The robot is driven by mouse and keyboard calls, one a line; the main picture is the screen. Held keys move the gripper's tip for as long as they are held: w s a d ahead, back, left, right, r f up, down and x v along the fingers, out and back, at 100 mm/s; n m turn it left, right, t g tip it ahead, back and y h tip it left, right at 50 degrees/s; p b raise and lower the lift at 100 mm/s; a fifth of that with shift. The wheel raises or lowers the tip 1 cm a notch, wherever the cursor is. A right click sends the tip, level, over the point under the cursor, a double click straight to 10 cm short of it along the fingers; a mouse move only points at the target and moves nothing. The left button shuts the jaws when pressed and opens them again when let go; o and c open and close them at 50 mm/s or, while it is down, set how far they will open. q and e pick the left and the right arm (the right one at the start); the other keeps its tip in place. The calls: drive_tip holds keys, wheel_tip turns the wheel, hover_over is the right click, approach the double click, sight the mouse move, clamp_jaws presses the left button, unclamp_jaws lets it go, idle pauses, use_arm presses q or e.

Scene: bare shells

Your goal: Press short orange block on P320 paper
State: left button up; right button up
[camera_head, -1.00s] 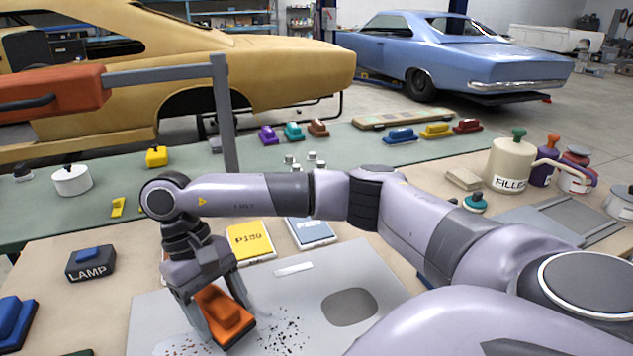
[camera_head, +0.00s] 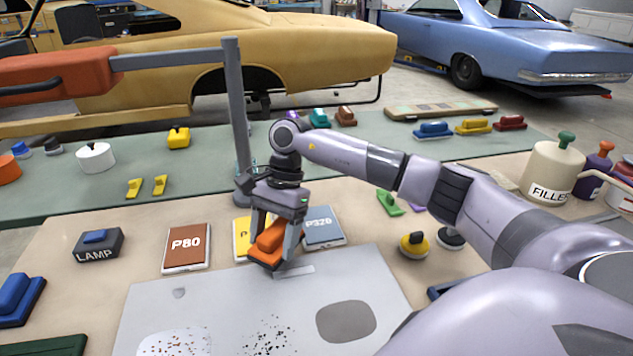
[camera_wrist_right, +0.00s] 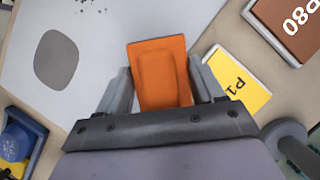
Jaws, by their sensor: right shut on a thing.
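My right gripper (camera_head: 274,232) is shut on the short orange block (camera_head: 268,246), which it holds over the top edge of the grey panel, in front of the yellow paper. In the right wrist view the orange block (camera_wrist_right: 160,72) sits between both fingers (camera_wrist_right: 162,92). The P320 paper (camera_head: 322,228) is a blue-grey pad just right of the gripper, with its left edge close to the right finger. The block is apart from the P320 paper. My left gripper is not in view.
The yellow paper (camera_head: 240,238) is partly hidden behind the gripper; the brown P80 pad (camera_head: 187,246) lies to its left. The grey panel (camera_head: 220,300) has specks and a dark patch. A grey post (camera_head: 238,120) stands behind the gripper.

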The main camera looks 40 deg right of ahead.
sight(310, 221)
drive_tip(key=w+d+r+m+t+h, duration=0.1)
drive_tip(key=w+d+m+t, duration=0.15)
drive_tip(key=d+m, duration=0.5)
drive_tip(key=w+d+r+m+t+h, duration=0.1)
drive_tip(key=w+d+r+m+t, duration=0.15)
drive_tip(key=d+m, duration=0.5)
drive_tip(key=shift+s+a+f+b, duration=0.15)
drive_tip(key=shift+f+b, duration=0.85)
drive_tip(key=shift+f, duration=0.7)
drive_tip(key=shift+s+d+f+b, duration=0.15)
drive_tip(key=shift+f+b, duration=0.8)
drive_tip(key=shift+f, duration=0.7)
drive_tip(key=shift+a+f+b, duration=0.1)
drive_tip(key=shift+f+b, duration=0.2)
drive_tip(key=shift+f, duration=0.2)
drive_tip(key=shift+r+p, duration=0.45)
drive_tip(key=shift+p, duration=0.05)
wheel_tip(310, 221, up, 6)
drive_tip(key=p, duration=0.4)
drive_tip(key=shift+p, duration=0.35)
